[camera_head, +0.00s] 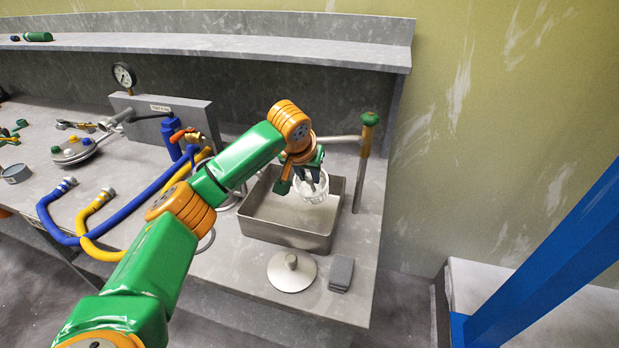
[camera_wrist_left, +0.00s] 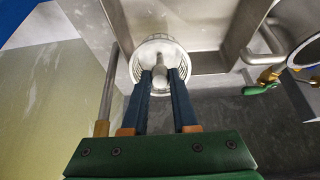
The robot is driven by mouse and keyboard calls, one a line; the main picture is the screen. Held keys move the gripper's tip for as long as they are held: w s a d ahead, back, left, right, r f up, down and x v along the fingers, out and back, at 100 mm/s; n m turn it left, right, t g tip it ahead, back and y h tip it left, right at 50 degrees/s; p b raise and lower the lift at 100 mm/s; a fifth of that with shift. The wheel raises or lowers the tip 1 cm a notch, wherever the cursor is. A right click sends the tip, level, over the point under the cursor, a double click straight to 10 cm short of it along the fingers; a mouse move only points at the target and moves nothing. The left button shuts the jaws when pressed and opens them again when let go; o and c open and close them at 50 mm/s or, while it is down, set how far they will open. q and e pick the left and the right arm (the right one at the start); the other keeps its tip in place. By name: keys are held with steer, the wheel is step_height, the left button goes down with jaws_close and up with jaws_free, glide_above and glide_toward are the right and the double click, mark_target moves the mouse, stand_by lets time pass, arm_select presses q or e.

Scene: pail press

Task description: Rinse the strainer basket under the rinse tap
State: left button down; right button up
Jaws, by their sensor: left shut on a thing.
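The strainer basket (camera_head: 314,190) is a pale, round, slotted cup, held over the right part of a grey metal basin (camera_head: 285,236). My left gripper (camera_head: 308,177) is above it. In the left wrist view my left gripper's blue fingers (camera_wrist_left: 165,75) are shut on the grey central post of the basket (camera_wrist_left: 158,45). The rinse tap is a metal pipe with a green knob (camera_head: 369,118) at the basin's right; its spout (camera_head: 338,139) runs left behind my wrist. The spout's end is hidden, and I cannot tell whether water runs. My right gripper is not in view.
A round metal lid with a knob (camera_head: 291,271) and a grey block (camera_head: 341,274) lie in front of the basin. Blue (camera_head: 125,211) and yellow (camera_head: 98,209) hoses lie on the left bench. A blue beam (camera_head: 550,262) crosses the right side.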

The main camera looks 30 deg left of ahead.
arm_select(q)
steer(key=shift+w+d+r, duration=0.1)
steer(key=shift+d, duration=0.5)
steer(key=shift+p, duration=0.3)
steer(key=shift+a, duration=0.65)
steer(key=shift+d+p, duration=0.3)
steer(key=shift+d, duration=0.35)
